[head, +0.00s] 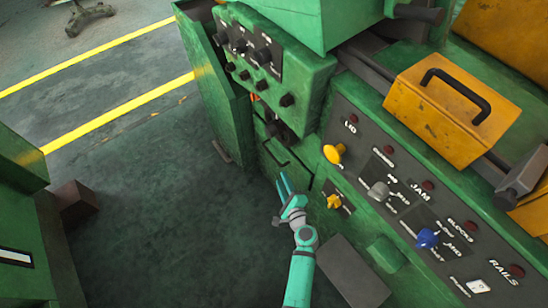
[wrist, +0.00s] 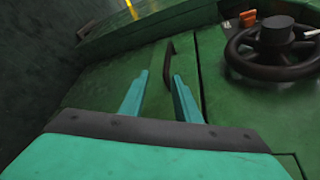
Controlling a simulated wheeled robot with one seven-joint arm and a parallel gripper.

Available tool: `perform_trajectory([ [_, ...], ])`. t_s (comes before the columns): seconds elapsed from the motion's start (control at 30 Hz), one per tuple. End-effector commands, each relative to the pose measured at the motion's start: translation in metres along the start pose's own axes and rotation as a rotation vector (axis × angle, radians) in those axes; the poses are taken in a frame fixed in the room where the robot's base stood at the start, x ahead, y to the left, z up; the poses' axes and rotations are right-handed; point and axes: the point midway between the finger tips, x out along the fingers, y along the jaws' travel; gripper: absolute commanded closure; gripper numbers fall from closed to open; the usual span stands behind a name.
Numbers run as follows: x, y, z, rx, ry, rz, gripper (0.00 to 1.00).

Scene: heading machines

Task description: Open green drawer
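The green drawer's front (wrist: 105,85) fills the middle of the wrist view, with a dark bar handle (wrist: 167,60) near its right edge. In the head view, a green front (head: 272,165) with a thin dark handle (head: 276,152) shows low on the green machine, just beyond my gripper (head: 283,184). My gripper, also in the wrist view (wrist: 160,74), is open and empty. Its two teal fingers point toward the handle, which appears between the fingertips and nearer the right one. I cannot tell whether they touch it. The drawer appears shut.
A dark handwheel (wrist: 272,42) stands right of the drawer in the wrist view. A control panel (head: 430,215) with coloured knobs lies to the right in the head view, below a yellow box (head: 440,110). The dark floor (head: 150,210) to the left is mostly clear.

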Motion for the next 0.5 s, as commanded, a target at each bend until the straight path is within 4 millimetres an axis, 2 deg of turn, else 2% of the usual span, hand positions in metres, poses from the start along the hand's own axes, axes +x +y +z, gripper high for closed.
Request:
perform_trajectory([
  [0.03,0.009,-0.006,0.002,0.036,-0.014,-0.012,0.7],
  [0.13,0.017,-0.013,0.004,0.077,-0.034,-0.023,0.7],
  [0.33,0.035,-0.015,0.006,0.091,-0.04,-0.027,0.7],
  [0.5,0.064,-0.017,0.007,0.091,-0.039,-0.027,0.7],
])
